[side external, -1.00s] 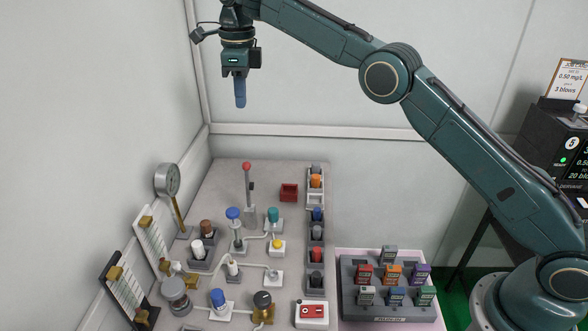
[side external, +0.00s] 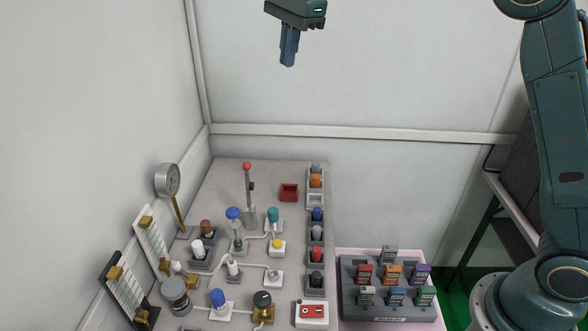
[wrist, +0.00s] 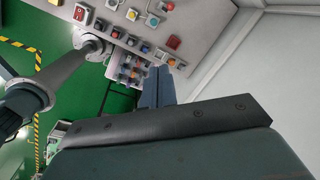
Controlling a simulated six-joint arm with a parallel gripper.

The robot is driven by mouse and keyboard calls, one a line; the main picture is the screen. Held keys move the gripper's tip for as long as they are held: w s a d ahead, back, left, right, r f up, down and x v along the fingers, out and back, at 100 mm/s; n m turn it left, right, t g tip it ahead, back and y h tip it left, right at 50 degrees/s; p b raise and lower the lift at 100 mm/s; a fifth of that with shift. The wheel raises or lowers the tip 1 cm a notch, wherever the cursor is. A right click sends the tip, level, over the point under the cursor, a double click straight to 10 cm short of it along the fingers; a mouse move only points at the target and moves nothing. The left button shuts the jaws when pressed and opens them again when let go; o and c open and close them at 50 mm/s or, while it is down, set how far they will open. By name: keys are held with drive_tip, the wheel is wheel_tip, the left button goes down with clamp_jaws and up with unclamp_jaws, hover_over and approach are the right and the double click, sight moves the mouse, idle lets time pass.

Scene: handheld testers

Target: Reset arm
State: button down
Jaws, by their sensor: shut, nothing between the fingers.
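My gripper (side external: 289,62) hangs at the top middle of the side external view, high above the bench and against the back wall. Its blue-grey fingers are together, with nothing between them. In the wrist view the gripper (wrist: 157,72) shows its fingers close together, with the bench far off behind them. My arm stands at the right of the side external view, its upper link raised nearly upright and its elbow cut off by the top edge.
The grey bench (side external: 270,177) carries valves, knobs, a red-tipped lever (side external: 247,168) and a red tray (side external: 289,192). A dial gauge (side external: 168,180) stands at left. A rack (side external: 390,318) of handheld testers sits at lower right. The air around my gripper is clear.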

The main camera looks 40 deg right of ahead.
drive_tip(key=s+d+f+n+t, duration=0.15)
drive_tip(key=s+n, duration=0.25)
drive_tip(key=s, duration=0.4)
drive_tip(key=s+d+n, duration=0.3)
drive_tip(key=s+n, duration=0.2)
drive_tip(key=s, duration=0.3)
drive_tip(key=s+d+f+n+t, duration=0.15)
drive_tip(key=s+n, duration=0.25)
drive_tip(key=s, duration=0.5)
drive_tip(key=s+d+f+n, duration=0.1)
drive_tip(key=s+f+n, duration=0.4)
drive_tip(key=s+f, duration=0.2)
drive_tip(key=shift+s+d, duration=0.4)
drive_tip(key=shift+s, duration=0.55)
